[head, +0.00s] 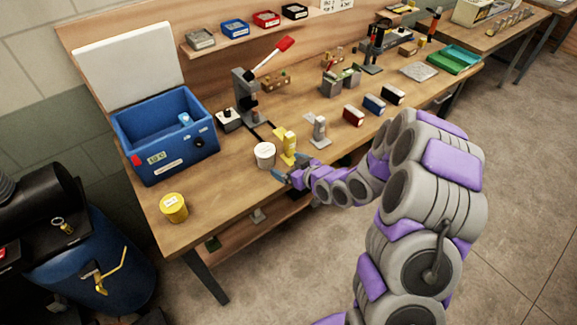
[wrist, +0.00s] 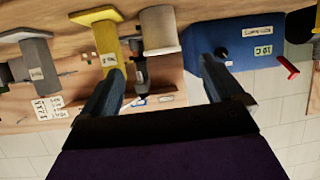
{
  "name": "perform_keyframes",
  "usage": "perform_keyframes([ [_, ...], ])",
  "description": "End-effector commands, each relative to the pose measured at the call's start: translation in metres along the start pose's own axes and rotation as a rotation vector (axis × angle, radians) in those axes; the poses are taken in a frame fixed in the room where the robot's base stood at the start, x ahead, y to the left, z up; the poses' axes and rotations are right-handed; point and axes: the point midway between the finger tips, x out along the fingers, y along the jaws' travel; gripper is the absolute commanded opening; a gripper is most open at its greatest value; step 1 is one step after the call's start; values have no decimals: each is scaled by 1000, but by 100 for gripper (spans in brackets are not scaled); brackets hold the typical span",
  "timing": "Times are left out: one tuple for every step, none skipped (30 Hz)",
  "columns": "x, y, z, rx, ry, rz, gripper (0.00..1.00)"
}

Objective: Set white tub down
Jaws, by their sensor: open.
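My gripper (head: 282,177) is at the bench's front edge, just right of and in front of the tub. In the wrist view my gripper (wrist: 161,66) has its two fingers spread wide with nothing between them. The fingers look apart from the tub.
A yellow stand (head: 289,147) is close right of the tub, with a grey stand (head: 319,132) farther right. A yellow tub (head: 173,207) stands at the bench's left front. The blue cooler box (head: 170,165) is open behind. Bench between yellow and white tubs is clear.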

Motion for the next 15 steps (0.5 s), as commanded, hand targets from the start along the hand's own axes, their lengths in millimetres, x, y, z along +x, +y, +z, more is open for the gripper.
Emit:
perform_keyframes([
  [-2,0,0,0,0,-1,95],
  [-2,0,0,0,0,-1,95],
  [-3,-1,0,0,0,-1,95],
  [-3,-1,0,0,0,-1,95],
  [-3,-1,0,0,0,-1,95],
  [-3,0,0,-1,-1,-1,95],
  [-3,0,0,-2,-4,0,95],
  [-4,0,0,-3,-10,2,95],
  [-6,1,-1,-7,-23,5,95],
  [-8,2,-2,-10,-37,10,95],
  [-11,3,-4,-14,-54,17,95],
  [-16,5,-4,-20,-89,27,95],
  [-20,7,-5,-22,-118,37,95],
  [-26,9,-5,-25,-152,48,95],
  [-36,12,-7,-27,-198,67,95],
])
